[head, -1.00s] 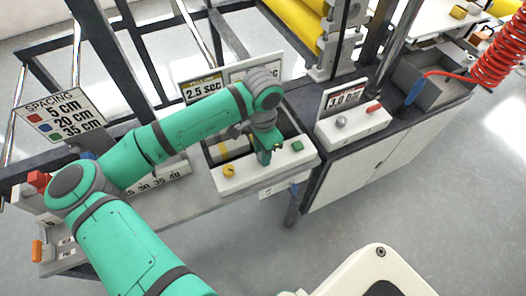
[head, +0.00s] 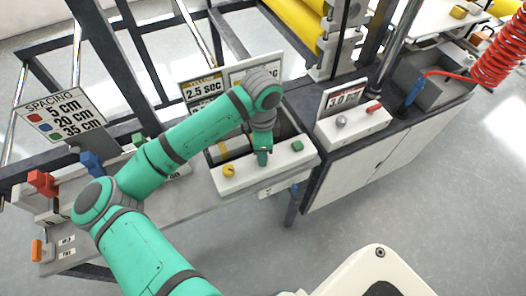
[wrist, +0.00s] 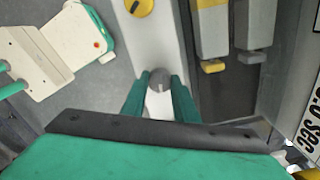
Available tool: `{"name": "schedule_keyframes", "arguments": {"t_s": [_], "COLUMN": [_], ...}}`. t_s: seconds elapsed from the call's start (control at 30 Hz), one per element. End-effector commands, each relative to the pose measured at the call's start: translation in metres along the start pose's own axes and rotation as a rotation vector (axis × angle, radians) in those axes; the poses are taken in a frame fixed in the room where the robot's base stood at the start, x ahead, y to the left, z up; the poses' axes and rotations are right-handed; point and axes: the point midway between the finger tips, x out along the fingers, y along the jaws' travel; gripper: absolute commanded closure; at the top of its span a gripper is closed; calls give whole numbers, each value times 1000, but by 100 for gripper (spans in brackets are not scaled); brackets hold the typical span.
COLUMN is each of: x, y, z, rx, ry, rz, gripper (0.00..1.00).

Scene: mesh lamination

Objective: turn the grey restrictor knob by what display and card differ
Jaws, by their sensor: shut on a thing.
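A grey knob (wrist: 158,78) sits on a white control panel (wrist: 158,30) in the wrist view. My gripper (wrist: 160,82) has its two green fingers on either side of this knob and is shut on it. In the head view my gripper (head: 262,156) stands on the same panel (head: 240,181), between a yellow knob (head: 229,170) and a green button (head: 297,146), and hides the grey knob. A sign behind the panel (head: 203,90) reads 2.5 SEC on its upper line.
To the right, another white box carries a grey knob (head: 341,122), a red lever (head: 374,107) and a sign (head: 344,97) showing 3.0. A spacing sign (head: 62,115) and red and blue levers (head: 91,163) are at the left. A red coiled hose (head: 497,60) hangs at the right.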

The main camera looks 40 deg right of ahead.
Motion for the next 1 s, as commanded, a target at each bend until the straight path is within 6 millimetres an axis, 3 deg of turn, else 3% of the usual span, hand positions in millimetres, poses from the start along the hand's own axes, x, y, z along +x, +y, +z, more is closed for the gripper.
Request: {"name": "schedule_keyframes", "arguments": {"t_s": [0.03, 0.07, 0.1, 0.13, 0.43, 0.57, 1.0], "x": [0, 0, 0, 0, -1, -11, -87], "y": [0, 0, 0, 0, 0, 0, 1], "z": [1, 1, 1, 0, -2, -2, -2], "rx": [-1, 0, 0, 1, 3, 3, 3], "ry": [-4, -5, -5, -4, -3, -3, -5], "rz": [2, 2, 2, 2, 2, 0, 0], "gripper": [96, 66, 57, 55, 55, 55, 55]}}
